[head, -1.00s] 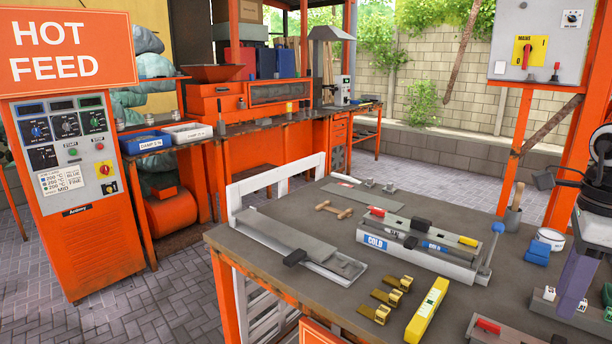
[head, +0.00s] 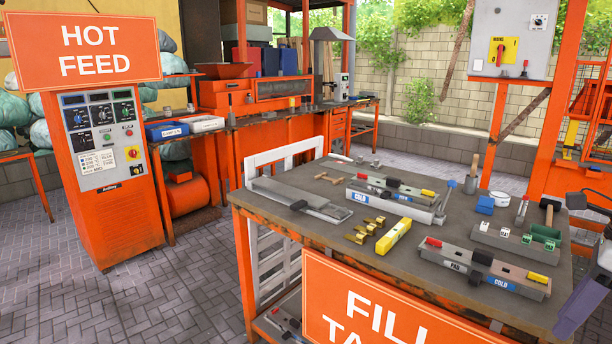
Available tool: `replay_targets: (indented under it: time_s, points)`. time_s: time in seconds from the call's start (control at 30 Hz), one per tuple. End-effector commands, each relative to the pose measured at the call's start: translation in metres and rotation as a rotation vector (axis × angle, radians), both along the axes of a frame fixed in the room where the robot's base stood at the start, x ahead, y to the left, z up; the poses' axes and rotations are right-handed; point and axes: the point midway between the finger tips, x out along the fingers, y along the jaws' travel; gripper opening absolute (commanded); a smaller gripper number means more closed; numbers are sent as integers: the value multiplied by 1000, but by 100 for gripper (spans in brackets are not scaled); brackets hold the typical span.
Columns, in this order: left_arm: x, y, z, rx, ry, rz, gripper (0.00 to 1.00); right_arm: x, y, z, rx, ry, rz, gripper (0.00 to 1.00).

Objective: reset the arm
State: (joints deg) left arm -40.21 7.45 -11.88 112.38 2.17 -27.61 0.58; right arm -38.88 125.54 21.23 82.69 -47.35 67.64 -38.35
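My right arm shows only in part at the right edge of the head view, as a purple link low down. Dark parts of my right gripper (head: 582,202) show above it, cut off by the picture edge. They are over or near the right end of the workbench (head: 270,215), and I cannot make out two fingertips or anything held. My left gripper is out of view.
The bench holds a mould marked COLD (head: 395,200), a mould marked PAD and COLD (head: 485,268), a yellow bar (head: 393,237), brass pieces (head: 370,228), a blue block (head: 485,205) and a mallet (head: 549,210). The HOT FEED cabinet (head: 112,200) stands left; paved floor (head: 190,300) is clear.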

Motion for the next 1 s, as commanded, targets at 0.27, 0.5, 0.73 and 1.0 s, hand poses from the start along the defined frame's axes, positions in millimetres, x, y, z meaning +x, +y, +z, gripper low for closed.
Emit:
replay_targets:
  time_s: [0.27,0.5,0.73,1.0]
  points:
    - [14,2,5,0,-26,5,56,-15,-7,-55,292,-61,-312,33]
    - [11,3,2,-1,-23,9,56,-36,-7,-129,703,-100,-848,33]
    - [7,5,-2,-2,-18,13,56,-70,5,-209,1082,-38,-1484,33]
    - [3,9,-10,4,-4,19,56,-129,70,-307,1397,237,-2278,33]
